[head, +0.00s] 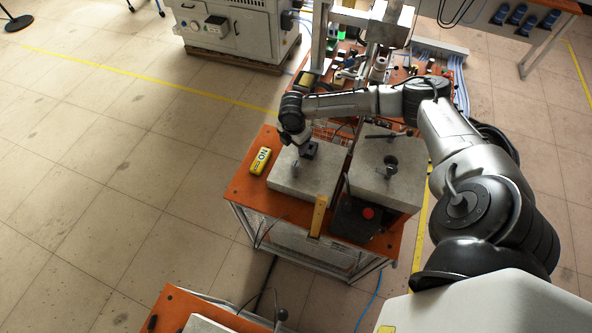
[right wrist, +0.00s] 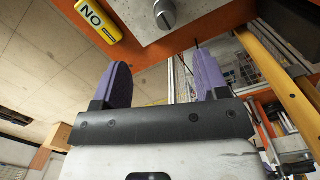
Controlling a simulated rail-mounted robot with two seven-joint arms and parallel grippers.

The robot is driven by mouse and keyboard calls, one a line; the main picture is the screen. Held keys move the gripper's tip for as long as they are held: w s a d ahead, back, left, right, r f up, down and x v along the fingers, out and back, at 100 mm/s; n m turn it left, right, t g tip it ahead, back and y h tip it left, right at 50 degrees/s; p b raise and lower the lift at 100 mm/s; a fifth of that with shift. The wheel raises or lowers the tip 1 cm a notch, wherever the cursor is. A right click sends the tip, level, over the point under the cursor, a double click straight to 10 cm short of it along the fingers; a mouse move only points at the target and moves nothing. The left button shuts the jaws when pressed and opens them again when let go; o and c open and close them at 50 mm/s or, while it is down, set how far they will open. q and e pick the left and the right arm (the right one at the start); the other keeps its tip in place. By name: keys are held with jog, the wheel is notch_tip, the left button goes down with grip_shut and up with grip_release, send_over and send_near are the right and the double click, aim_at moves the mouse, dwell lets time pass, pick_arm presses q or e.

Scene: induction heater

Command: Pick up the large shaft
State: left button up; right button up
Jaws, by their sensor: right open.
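A grey shaft with a round end (right wrist: 165,14) stands on a pale grey block in the right wrist view, ahead of the gap between my right fingers. A small upright piece on the left pale block (head: 296,168) in the head view appears to be the same one. A darker upright cylinder (head: 390,166) stands on the right pale block. I cannot tell for sure which is the large shaft. My right gripper (head: 308,153) is above the left block; its purple fingers (right wrist: 164,80) are open and empty, apart from the shaft. My left gripper is out of view.
A yellow box marked "NO" (head: 261,161) lies on the orange table (head: 245,190) left of the block. A yellow upright bar (head: 319,215) stands at the front edge. A red button (head: 368,213) sits on a black base. Tools crowd the table's back.

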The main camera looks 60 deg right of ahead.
aim_at(296, 163)
notch_tip(296, 163, down, 9)
jog(key=shift+a+f+n+y+p, duration=0.15)
jog(key=shift+n+y+p, duration=0.3)
jog(key=shift+n, duration=0.55)
jog(key=shift+s+f+p, duration=0.15)
jog(key=shift+f+p, duration=0.15)
jog(key=shift+f, duration=0.05)
notch_tip(296, 163, down, 3)
jog(key=shift+s+f+p, duration=0.1)
jog(key=shift+s+p, duration=0.05)
jog(key=shift+p, duration=0.15)
jog(key=shift+f, duration=0.6)
